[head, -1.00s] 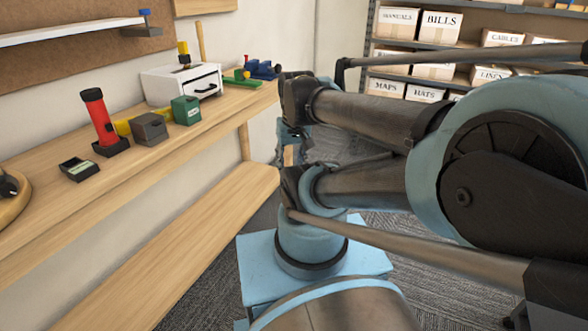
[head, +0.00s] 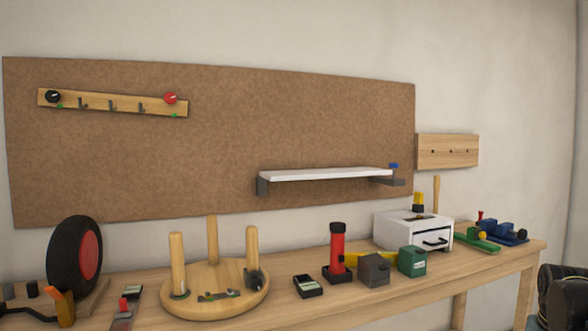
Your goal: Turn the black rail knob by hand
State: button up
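The black rail knob (head: 53,97) sits at the left end of a wooden rail (head: 120,104) on the brown pegboard, high on the left in the head view. It is round with a pale mark on its face. A red knob (head: 170,98) is at the rail's right end, with several small hooks between them. Small green marks show near both knobs. My gripper is not in view. Only a dark part of my arm shows at the bottom right corner, far from the rail.
A wooden bench (head: 455,280) runs below the board. On it stand a black wheel (head: 75,257), a round wooden base with pegs (head: 232,300), a red flashlight (head: 338,250), small boxes and a white drawer box (head: 390,232). A white shelf (head: 325,174) juts from the board.

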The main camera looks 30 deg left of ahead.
aim_at(53, 97)
jog(key=u, duration=1.75)
